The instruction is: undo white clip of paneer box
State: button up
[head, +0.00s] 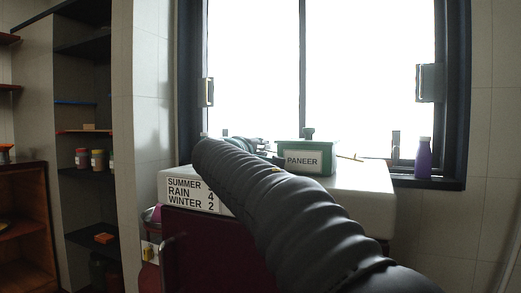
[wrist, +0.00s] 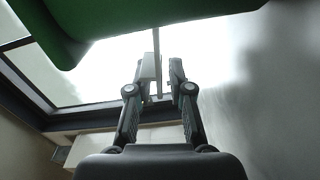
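The paneer box (head: 304,159) is green with a white PANEER label and a knob on top. It stands on the white top of a cabinet in the head view, partly behind my arm. In the wrist view a large green surface (wrist: 110,20), likely the box, fills the upper left. My gripper (wrist: 162,72) is below it and apart from it in the picture. Its fingers are near each other with a narrow gap between them. A pale piece lies at the left fingertip; I cannot tell whether it is a finger pad or the white clip. No clip is clear in the head view.
The white cabinet top (head: 365,184) has a season sign (head: 188,194) on its front. A purple bottle (head: 424,160) stands on the sill at right. A bright window (head: 365,75) is behind the box. Dark shelves (head: 85,135) stand at left.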

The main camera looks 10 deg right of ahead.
grip_shut()
jog(key=shift+f+n, duration=0.35)
jog(key=shift+n, duration=0.35)
jog(key=shift+o, duration=2.1)
grip_release()
